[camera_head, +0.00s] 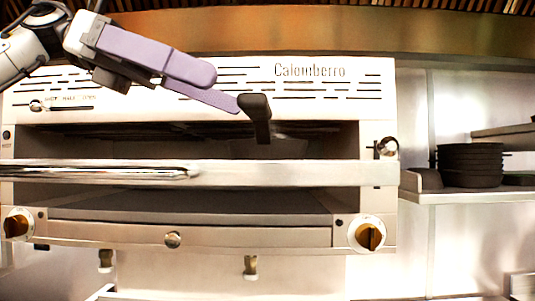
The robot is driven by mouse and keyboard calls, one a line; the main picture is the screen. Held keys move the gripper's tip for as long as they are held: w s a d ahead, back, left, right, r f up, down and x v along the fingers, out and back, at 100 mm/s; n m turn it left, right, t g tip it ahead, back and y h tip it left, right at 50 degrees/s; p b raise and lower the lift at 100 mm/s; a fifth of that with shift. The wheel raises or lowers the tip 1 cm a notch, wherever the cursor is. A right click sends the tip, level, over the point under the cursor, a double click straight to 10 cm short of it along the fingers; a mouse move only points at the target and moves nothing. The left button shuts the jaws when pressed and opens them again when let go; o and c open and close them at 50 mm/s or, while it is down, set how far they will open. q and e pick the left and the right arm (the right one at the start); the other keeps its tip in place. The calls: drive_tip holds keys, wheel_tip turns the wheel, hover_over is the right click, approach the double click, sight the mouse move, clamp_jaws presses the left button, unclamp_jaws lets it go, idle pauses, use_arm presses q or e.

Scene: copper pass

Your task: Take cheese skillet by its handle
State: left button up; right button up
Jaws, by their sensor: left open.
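The cheese skillet's dark handle (257,118) points up and out of the opening of the white oven (235,90). The skillet's pan (268,148) seems to be the dim grey shape inside the oven, mostly in shadow. My left gripper (224,89) comes in from the upper left with its lavender fingers apart, open and empty. Its lower fingertip lies just left of the handle and meets its edge in the picture; I cannot tell if they touch. My right gripper is not in view.
A metal bar (300,174) runs across the oven front below the handle. Knobs (368,236) stick out at the lower corners. A stack of dark pans (470,165) stands on a steel shelf (460,196) at right.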

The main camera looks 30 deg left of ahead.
use_arm(q)
drive_tip(key=x, duration=0.4)
drive_tip(key=shift+w+d, duration=0.2)
drive_tip(key=shift+w, duration=0.15)
drive_tip(key=shift+c, duration=0.3)
drive_tip(key=shift+s+f, duration=0.1)
drive_tip(key=c, duration=1.8)
drive_tip(key=shift+c, duration=1.1)
